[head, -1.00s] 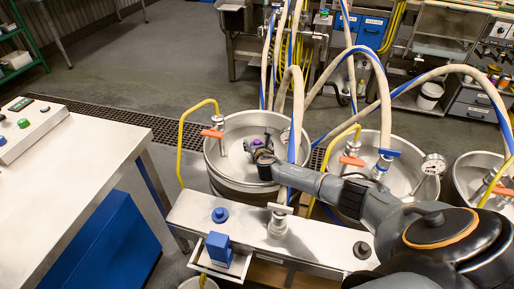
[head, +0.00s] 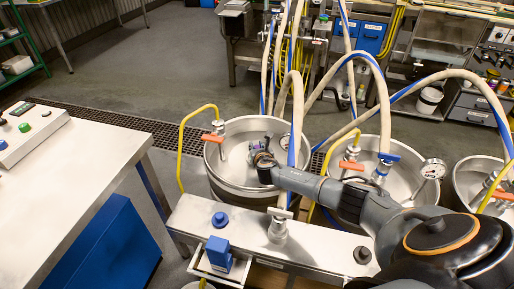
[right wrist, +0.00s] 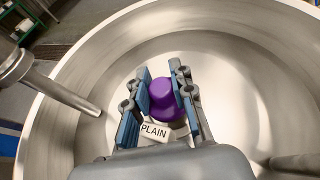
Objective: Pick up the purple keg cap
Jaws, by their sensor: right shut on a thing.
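The purple keg cap (right wrist: 166,97) shows in the right wrist view, between the two blue-padded fingers of my right gripper (right wrist: 163,88). The gripper is shut on it, inside the leftmost steel keg (right wrist: 243,100). A white label reading PLAIN (right wrist: 155,131) lies just below the cap in that view. In the head view my right gripper (head: 260,150) reaches into the leftmost keg (head: 233,183), and the cap is mostly hidden there. My left gripper is not in view.
Two more kegs (head: 404,185) stand to the right, with valves, gauges and hoses (head: 294,110) above. A steel bench (head: 330,245) holds a blue cap (head: 220,219) and a dark cap (head: 362,255). A table with a control box (head: 30,125) is at left.

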